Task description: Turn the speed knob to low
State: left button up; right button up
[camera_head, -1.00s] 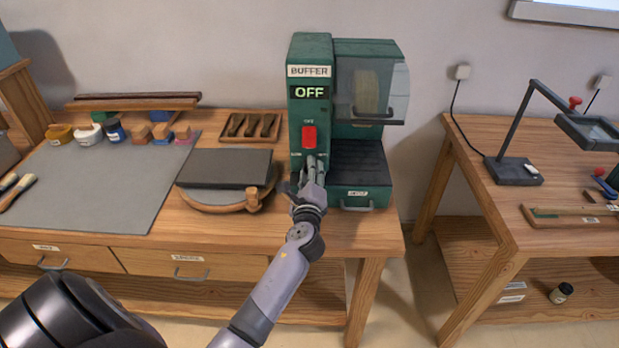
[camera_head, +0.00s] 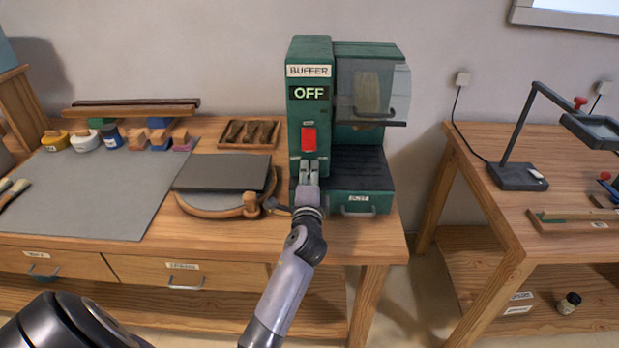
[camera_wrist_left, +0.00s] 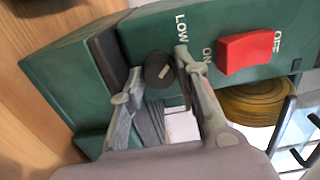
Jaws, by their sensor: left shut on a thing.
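The speed knob (camera_wrist_left: 158,70) is a round black dial with a light pointer mark, on the green front of the buffer (camera_head: 308,75). The word LOW is printed beside it in the left wrist view. My left gripper (camera_head: 309,165) is at the lower front of the machine, below the red switch (camera_head: 309,138), and hides the knob in the head view. In the left wrist view, the left gripper (camera_wrist_left: 152,74) is shut on the knob, one finger on each side. The buffer's display reads OFF. My right gripper is not in view.
A round wooden stand with a dark slab (camera_head: 222,171) is close to the left of my left gripper. A drawer (camera_head: 358,204) is at the buffer's lower right, under a clear guard (camera_head: 386,92). A second bench with a lamp (camera_head: 518,176) stands to the right.

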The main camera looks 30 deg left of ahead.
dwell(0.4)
pick_arm(q)
jog(key=o, duration=1.2)
jog(key=shift+f, duration=0.1)
jog(key=shift+c, duration=0.2)
jog(key=shift+s+d+f, duration=0.1)
jog(key=shift+s+d, duration=0.1)
jog(key=shift+s, duration=0.1)
jog(key=v, duration=0.7)
jog(key=shift+s+r, duration=0.2)
jog(key=shift+r, duration=0.15)
jog(key=shift+d, duration=0.1)
